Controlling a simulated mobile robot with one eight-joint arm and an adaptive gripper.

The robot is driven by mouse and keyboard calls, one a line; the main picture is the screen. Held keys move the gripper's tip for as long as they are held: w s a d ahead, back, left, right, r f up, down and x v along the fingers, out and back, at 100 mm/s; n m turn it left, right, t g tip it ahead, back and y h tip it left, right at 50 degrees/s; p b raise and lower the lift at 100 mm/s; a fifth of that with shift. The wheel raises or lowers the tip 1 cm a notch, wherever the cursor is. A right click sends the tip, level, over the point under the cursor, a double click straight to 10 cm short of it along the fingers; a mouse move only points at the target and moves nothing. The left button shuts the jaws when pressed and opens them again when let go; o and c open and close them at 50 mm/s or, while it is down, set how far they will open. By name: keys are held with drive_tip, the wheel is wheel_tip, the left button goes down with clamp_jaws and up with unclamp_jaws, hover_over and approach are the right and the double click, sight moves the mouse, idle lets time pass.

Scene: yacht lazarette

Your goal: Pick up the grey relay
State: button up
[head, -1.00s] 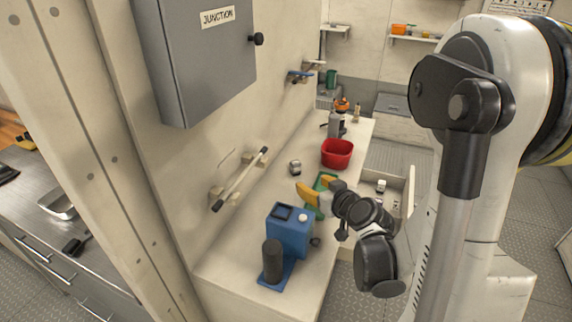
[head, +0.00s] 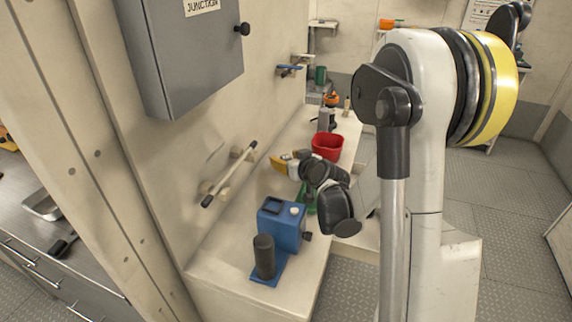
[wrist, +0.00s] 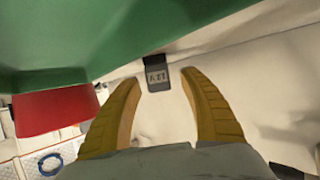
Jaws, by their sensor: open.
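The grey relay (wrist: 157,75), a small dark block with a pale lettered label, shows in the wrist view just beyond my fingertips and roughly centred between them. It stands by the pale wall or counter surface; I cannot tell which. My gripper (wrist: 160,84) is open and empty, its two yellow fingers spread. In the head view my gripper (head: 277,164) is over the counter near the wall, left of the red container. The relay cannot be made out there, likely hidden behind my gripper.
A green surface (wrist: 110,35) fills the top of the wrist view, close by. A red container (head: 327,147) stands beyond my gripper. A blue device (head: 281,226) with a dark cylinder (head: 264,257) is nearer. A wall handle (head: 229,177) and a grey junction box (head: 185,55) are on the left.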

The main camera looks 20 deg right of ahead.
clamp_jaws()
drive_tip(key=shift+r, duration=0.1)
